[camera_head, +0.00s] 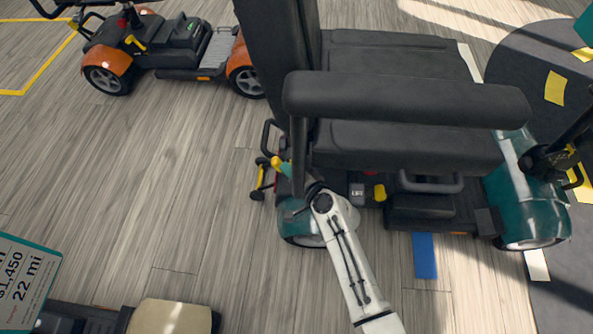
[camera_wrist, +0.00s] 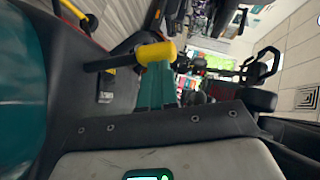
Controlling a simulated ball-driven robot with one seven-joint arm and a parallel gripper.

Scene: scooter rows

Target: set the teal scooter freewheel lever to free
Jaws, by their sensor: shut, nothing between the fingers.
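The teal scooter (camera_head: 535,205) stands at the right with a black seat. A lever with a yellow grip (camera_head: 276,162) shows at its rear left end. In the wrist view the yellow grip (camera_wrist: 155,53) sits on a black rod that runs left. My gripper (camera_head: 285,169) is at this grip, with its teal fingers shut and empty. In the wrist view the fingertips (camera_wrist: 155,66) overlap the grip's lower edge; I cannot tell whether they touch it. My arm hides part of the rear wheel. The lever's markings are not readable.
A second yellow knob (camera_head: 379,192) sits on the teal scooter's deck beside a "LIFT" label (camera_head: 357,190). An orange scooter (camera_head: 160,50) stands at the back left. A price sign (camera_head: 25,285) is at the front left. The wooden floor between is clear.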

